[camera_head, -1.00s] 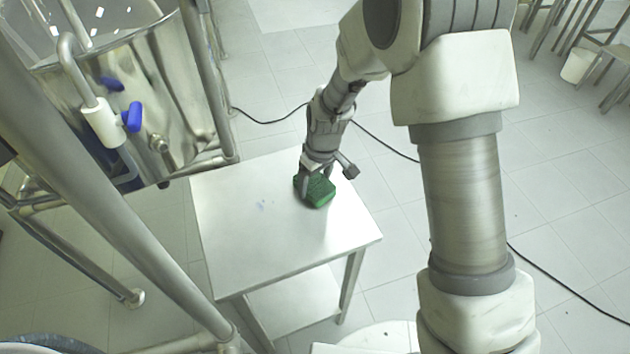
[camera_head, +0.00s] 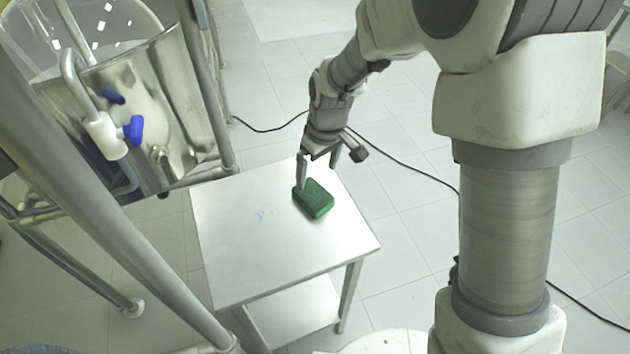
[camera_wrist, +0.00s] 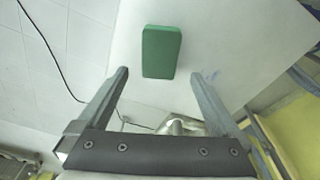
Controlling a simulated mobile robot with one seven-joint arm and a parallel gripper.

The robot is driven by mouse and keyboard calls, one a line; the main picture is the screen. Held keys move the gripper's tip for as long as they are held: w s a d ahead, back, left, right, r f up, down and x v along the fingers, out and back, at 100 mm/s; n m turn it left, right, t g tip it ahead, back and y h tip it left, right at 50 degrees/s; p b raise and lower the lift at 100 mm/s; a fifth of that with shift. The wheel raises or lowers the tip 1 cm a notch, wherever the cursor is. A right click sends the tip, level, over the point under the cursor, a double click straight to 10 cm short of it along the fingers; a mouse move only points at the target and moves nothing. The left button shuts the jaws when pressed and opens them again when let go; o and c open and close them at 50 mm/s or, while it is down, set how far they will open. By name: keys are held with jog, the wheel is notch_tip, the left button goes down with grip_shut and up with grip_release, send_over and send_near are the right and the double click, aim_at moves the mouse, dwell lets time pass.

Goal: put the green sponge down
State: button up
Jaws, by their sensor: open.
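The green sponge (camera_head: 314,200) lies flat on the white table (camera_head: 290,250), towards its far right part in the head view. My gripper (camera_head: 317,174) is open and empty, just above and behind the sponge. In the wrist view the sponge (camera_wrist: 161,52) lies beyond the two spread fingertips of my gripper (camera_wrist: 158,76), apart from both of them. Part of the table's far edge is hidden by my gripper.
A shiny steel vessel (camera_head: 165,90) with a blue-handled valve (camera_head: 133,129) and pipes stands left of the table. A black cable (camera_head: 400,155) runs over the tiled floor behind and to the right. The tabletop around the sponge is otherwise clear.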

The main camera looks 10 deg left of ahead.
jog(key=s+d+r+m+t, duration=0.1)
jog(key=s+d+r+m, duration=0.15)
jog(key=d+r, duration=0.35)
jog(key=s+d+r+m+t, duration=0.1)
jog(key=s+d+r, duration=0.25)
jog(key=r, duration=0.45)
jog(key=s+d+r+m+t+h, duration=0.1)
jog(key=s+d+r+m+t, duration=0.1)
jog(key=s+d+r+m, duration=0.4)
jog(key=shift+s+d+r, duration=0.2)
jog(key=shift+s+d, duration=2.3)
jog(key=shift+s, duration=1.2)
jog(key=shift+d, duration=0.1)
